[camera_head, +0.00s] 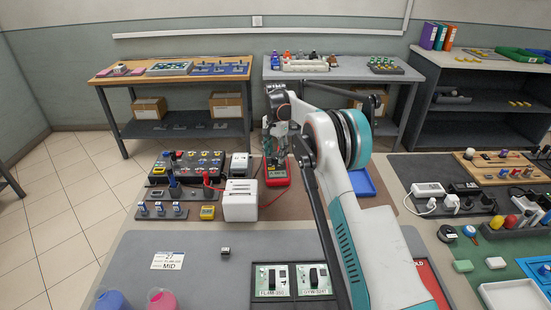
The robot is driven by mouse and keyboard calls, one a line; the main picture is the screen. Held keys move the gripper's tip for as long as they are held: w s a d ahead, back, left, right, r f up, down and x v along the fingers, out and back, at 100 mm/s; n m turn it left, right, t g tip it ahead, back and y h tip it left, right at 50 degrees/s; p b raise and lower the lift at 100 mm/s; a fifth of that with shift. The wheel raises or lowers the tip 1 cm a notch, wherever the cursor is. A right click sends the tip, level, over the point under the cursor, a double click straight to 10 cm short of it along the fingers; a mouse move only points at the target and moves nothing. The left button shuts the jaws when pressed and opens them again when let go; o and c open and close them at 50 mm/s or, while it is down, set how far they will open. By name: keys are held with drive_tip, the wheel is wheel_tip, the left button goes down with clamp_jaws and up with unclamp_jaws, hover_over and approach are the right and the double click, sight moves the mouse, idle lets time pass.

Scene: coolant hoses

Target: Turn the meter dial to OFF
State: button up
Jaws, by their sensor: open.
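A red meter (277,182) lies on the brown mat in the middle of the table, with a red lead running from it. My gripper (274,150) is at the meter's far end, in front of or over its upper part. The gripper is small and dark here; its fingers are open. I cannot tell whether they touch the meter. The dial and its pointer are too small or hidden behind the gripper to read.
A white box (240,202) stands just left of the meter, and a blue tray (362,183) lies to its right behind my arm. A dark panel of coloured parts (187,166) is farther left. A white card (168,260) reading "MID" lies on the grey surface.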

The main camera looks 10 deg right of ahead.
drive_tip(key=shift+f, duration=0.65)
drive_tip(key=c, duration=1.1)
drive_tip(key=shift+r+n, duration=0.1)
drive_tip(key=shift+n, duration=0.2)
drive_tip(key=n+p, duration=0.1)
drive_tip(key=n, duration=0.1)
drive_tip(key=shift+n+p, duration=0.95)
drive_tip(key=shift+n, duration=1.65)
